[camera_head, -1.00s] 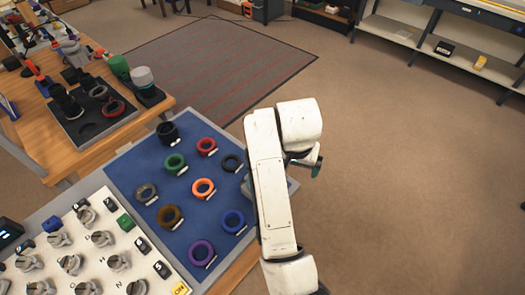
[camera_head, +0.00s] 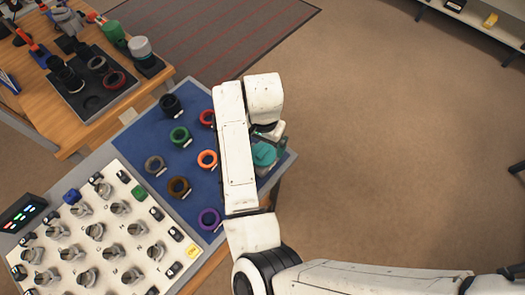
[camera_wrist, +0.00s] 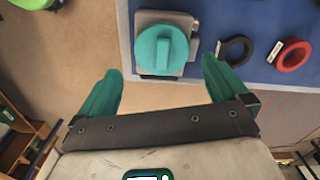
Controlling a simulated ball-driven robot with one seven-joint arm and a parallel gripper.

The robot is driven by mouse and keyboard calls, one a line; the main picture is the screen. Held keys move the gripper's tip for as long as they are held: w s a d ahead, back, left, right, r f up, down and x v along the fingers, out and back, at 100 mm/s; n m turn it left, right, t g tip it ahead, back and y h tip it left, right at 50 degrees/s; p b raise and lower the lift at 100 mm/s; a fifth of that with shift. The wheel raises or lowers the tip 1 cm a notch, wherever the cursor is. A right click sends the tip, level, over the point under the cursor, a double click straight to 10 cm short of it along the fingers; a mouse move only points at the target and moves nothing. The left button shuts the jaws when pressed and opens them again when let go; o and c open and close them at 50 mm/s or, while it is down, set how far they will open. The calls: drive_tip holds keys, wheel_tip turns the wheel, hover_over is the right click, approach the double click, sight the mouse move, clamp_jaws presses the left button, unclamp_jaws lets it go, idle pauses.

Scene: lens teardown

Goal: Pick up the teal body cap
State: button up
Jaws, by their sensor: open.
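The teal body cap (camera_wrist: 162,54) is a round disc with a raised bar across it. It sits on a grey square plate (camera_wrist: 185,22) at the edge of the blue mat. In the head view the cap (camera_head: 263,155) shows just right of my arm, partly covered by it. My gripper (camera_wrist: 162,83) has two teal fingers spread wide, with nothing between them. In the wrist view the cap lies beyond the fingertips, roughly centred between them. The fingers are mostly hidden in the head view.
The blue mat (camera_head: 150,138) holds several coloured rings, including a black ring (camera_wrist: 236,50) and a red ring (camera_wrist: 292,56) near the cap. A white panel with knobs (camera_head: 100,235) lies at the front left. A wooden bench (camera_head: 140,87) stands behind. Open floor lies to the right.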

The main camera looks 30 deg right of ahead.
sight(262, 152)
wheel_tip(262, 152, down, 5)
drive_tip(key=shift+w+a+r+p, duration=0.1)
drive_tip(key=shift+p, duration=0.45)
drive_tip(key=shift+c, duration=0.3)
drive_tip(key=c, duration=0.8)
